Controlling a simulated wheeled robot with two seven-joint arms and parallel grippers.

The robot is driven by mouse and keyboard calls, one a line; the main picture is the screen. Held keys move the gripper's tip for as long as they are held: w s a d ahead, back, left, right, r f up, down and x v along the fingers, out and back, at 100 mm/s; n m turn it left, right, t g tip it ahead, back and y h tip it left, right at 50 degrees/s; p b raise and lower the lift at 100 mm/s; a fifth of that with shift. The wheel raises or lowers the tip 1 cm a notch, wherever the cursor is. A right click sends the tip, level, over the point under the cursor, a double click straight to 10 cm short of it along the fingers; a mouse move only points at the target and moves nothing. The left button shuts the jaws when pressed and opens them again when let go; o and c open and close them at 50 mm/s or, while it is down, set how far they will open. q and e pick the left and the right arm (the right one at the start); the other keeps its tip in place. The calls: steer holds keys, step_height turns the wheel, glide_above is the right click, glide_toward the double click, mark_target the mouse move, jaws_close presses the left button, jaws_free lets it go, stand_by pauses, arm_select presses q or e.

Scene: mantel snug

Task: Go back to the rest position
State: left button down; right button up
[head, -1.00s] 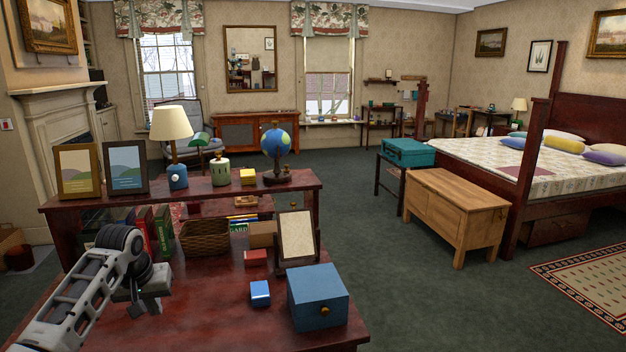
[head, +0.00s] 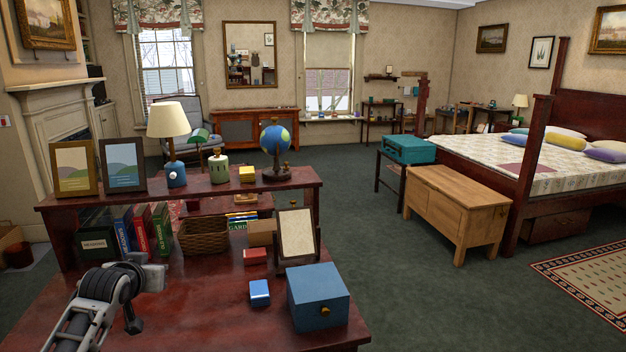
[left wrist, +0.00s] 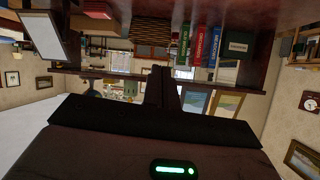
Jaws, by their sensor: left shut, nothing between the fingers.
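My left gripper (left wrist: 161,86) shows in the left wrist view as a dark shape with its fingers together and nothing between them. That view is upside down and faces the books and the desk shelf. In the head view my left arm comes in from the lower left and its wrist is above the left part of the red-brown desk (head: 205,310). Nothing hangs from it. The exact fingertips are hard to make out there. My right gripper is in neither view.
Beyond my left wrist stand several books (head: 140,230) and a wicker basket (head: 204,237). A blue box (head: 318,297), a small blue block (head: 260,292), a red block (head: 255,256) and a tilted framed mirror (head: 295,235) occupy the desk's right part. Open carpet (head: 450,310) lies right.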

arm_select(q)
step_height(320, 180, up, 8)
steer(key=w+m+t, duration=0.2)
steer(key=m+t, duration=0.1)
steer(key=t, duration=0.2)
steer(key=s+d+f+g+h, duration=0.1)
steer(key=s+d+f, duration=0.35)
steer(key=f, duration=0.25)
steer(key=s+d+f+m+g+h, duration=0.1)
steer(key=s+d+f, duration=0.2)
steer(key=s+f, duration=0.35)
steer(key=s+d+f+g+h, duration=0.1)
steer(key=s+d+f+g, duration=0.1)
steer(key=s+d+f, duration=0.4)
steer(key=s+d+f+g, duration=0.1)
steer(key=s+d+f, duration=0.1)
steer(key=s, duration=0.5)
steer(key=s+d+f+g+h, duration=0.1)
steer(key=s+d+f, duration=0.1)
steer(key=s, duration=0.5)
steer(key=s+d+f+n+g+h, duration=0.1)
steer(key=s+d+f, duration=0.1)
steer(key=s+f, duration=0.2)
steer(key=s, duration=0.3)
steer(key=shift+s+d+f, duration=0.15)
steer(key=shift+d+f, duration=0.05)
steer(key=shift+d, duration=0.05)
